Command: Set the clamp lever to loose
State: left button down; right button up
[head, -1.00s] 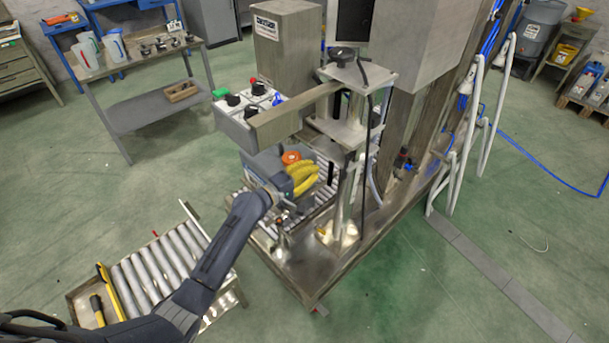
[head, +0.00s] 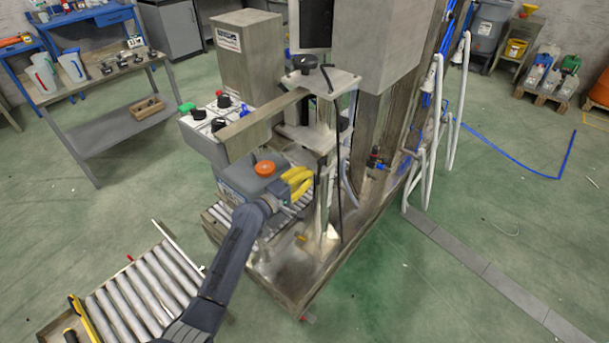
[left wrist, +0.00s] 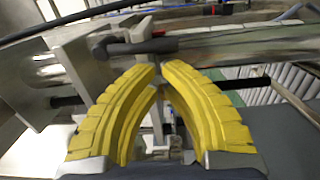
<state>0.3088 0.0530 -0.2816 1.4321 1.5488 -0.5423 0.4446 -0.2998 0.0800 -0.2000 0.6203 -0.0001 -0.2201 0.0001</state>
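My left gripper (head: 297,181) has yellow ribbed fingers and is close to the metal column of the machine, level with its middle. In the left wrist view the two fingers of the left gripper (left wrist: 160,69) arch together, their tips almost meeting, with nothing visible held between them. A black lever (left wrist: 145,47) on a silver clamp block (left wrist: 88,62) lies just beyond the tips. I cannot tell whether the tips touch it. In the head view a dark upright bar, probably this lever (head: 318,184), shows beside the fingers. Its loose or tight setting cannot be read. My right gripper is not in view.
A black knob (head: 305,62) tops the column. A roller conveyor (head: 140,300) is at lower left.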

pick_arm(q)
jog(key=shift+s+d+f+n, duration=0.15)
jog(key=shift+n, duration=0.55)
jog(key=shift+n, duration=0.3)
